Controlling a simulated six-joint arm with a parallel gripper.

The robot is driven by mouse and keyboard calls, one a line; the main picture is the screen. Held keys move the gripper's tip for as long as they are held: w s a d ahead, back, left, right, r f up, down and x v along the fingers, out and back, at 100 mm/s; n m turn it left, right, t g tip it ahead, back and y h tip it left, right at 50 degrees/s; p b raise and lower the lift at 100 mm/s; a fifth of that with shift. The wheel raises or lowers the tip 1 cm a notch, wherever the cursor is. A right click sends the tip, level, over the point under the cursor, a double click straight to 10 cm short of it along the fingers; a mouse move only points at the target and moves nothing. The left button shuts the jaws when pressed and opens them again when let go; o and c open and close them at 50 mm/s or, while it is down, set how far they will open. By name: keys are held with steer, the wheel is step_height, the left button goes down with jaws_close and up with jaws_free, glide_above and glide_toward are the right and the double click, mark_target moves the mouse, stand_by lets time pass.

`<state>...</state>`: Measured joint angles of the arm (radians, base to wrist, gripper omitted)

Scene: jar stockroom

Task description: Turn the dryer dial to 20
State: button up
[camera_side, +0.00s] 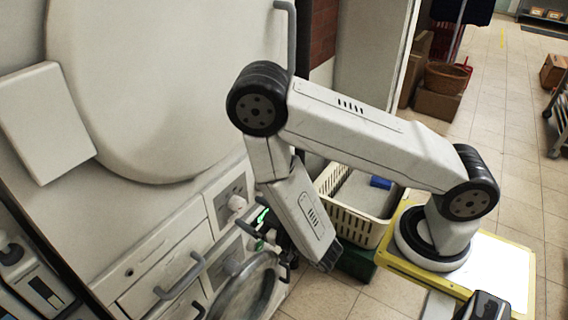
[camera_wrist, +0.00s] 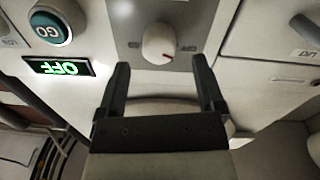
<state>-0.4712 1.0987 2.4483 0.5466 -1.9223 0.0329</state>
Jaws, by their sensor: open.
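My gripper (camera_wrist: 160,62) is open, with one dark finger to the lower left of the dial and one to the lower right. The fingertips appear just short of the dial, and nothing is between them. In the side view a pale knob (camera_side: 237,203) shows on the machine front; I cannot tell if it is the same dial.
A teal GO button (camera_wrist: 50,30) and a green-lit OFF display (camera_wrist: 60,68) sit left of the dial. A handle (camera_wrist: 305,30) sticks out at right. In the side view, a drawer handle (camera_side: 180,276), round door (camera_side: 245,292) and cream basket (camera_side: 355,222) are near my arm.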

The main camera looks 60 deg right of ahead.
mark_target(243, 206)
steer(key=shift+w+d, duration=0.1)
steer(key=shift+w, duration=1.55)
jaws_close()
steer(key=shift+m, duration=0.4)
steer(key=m, duration=0.3)
steer(key=shift+d+m, duration=0.1)
steer(key=shift+m, duration=2.4)
